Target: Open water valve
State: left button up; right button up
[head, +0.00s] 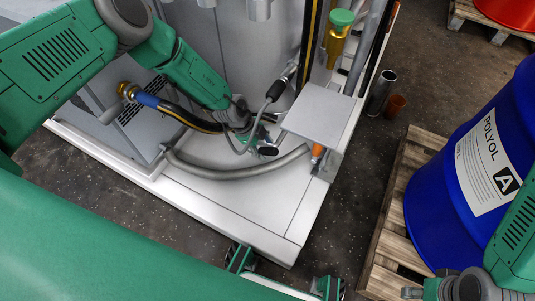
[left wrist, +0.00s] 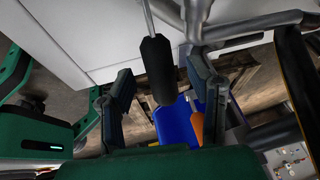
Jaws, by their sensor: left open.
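My left gripper (head: 257,138) is low over the white skid base, among hoses and pipes. In the left wrist view its two dark fingers (left wrist: 160,85) stand apart. A black handle grip (left wrist: 157,65) on a thin metal rod shows in the gap between them, with space on both sides; I cannot tell its depth. In the head view a black grip (head: 268,151) shows beside the gripper, and a bent grey rod (head: 244,148) passes close by. No label marks the water valve. My right gripper (head: 420,292) shows only in part at the bottom edge.
A grey plate (head: 318,115) stands right of the left gripper, with an orange part (head: 318,150) below it. A thick grey pipe (head: 235,172) curves in front. A blue drum (head: 470,165) stands on a wooden pallet (head: 385,255) at right. Dark floor lies between skid and pallet.

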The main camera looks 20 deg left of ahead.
pick_arm(q)
jog(key=shift+b+x, duration=0.35)
jog(key=shift+x, duration=0.9)
grip_shut()
jog(key=shift+w, duration=0.1)
